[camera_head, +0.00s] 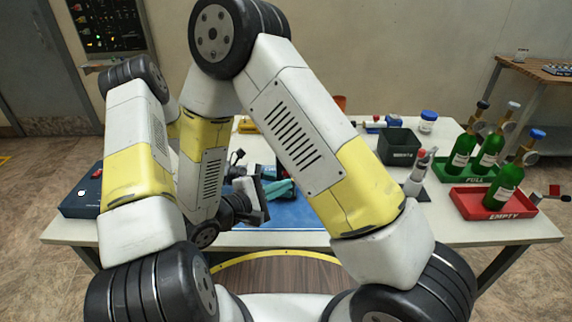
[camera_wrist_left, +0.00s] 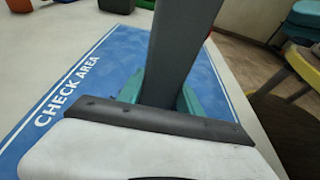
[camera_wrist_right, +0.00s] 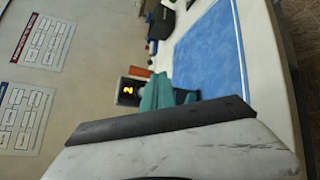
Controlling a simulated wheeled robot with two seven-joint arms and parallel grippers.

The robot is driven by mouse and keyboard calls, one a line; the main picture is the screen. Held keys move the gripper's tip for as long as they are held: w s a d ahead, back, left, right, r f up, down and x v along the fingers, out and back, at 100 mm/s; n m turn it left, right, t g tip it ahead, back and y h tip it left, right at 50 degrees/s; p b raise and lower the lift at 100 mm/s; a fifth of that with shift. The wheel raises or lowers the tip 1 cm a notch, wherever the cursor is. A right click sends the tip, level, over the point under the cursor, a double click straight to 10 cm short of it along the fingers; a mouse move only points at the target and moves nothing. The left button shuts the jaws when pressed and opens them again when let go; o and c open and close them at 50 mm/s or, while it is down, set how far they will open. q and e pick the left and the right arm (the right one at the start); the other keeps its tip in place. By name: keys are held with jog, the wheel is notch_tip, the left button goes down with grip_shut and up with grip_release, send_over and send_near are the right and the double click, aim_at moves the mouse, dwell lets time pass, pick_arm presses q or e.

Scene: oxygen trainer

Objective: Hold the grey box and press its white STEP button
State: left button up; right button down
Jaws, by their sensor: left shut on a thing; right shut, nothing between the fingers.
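In the left wrist view, the grey box (camera_wrist_left: 185,45) shows as a tall dark grey slab between the teal fingers of my left gripper (camera_wrist_left: 160,92), which is shut on it above the blue mat. My right gripper (camera_head: 279,189) is shut and empty over the mat in the head view. Its teal fingers also show in the right wrist view (camera_wrist_right: 163,94). Just past them, a dark display (camera_wrist_right: 128,91) shows a lit orange figure; I cannot tell how far the fingertips are from it. I cannot make out the white STEP button. My arms hide much of the middle in the head view.
The blue mat (camera_head: 300,213) marked CHECK AREA lies on the white table. Green bottles stand in the red EMPTY tray (camera_head: 497,213) and the FULL tray (camera_head: 455,169) at the right. A black bin (camera_head: 398,148) stands behind. A dark box (camera_head: 76,207) sits at the left.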

jog(key=shift+s, duration=0.1)
dwell(0.7)
jog(key=s, duration=0.3)
jog(key=shift+s, duration=0.3)
jog(key=shift+a, duration=0.1)
jog(key=w, duration=0.9)
dwell(1.9)
jog(key=shift+w, duration=0.35)
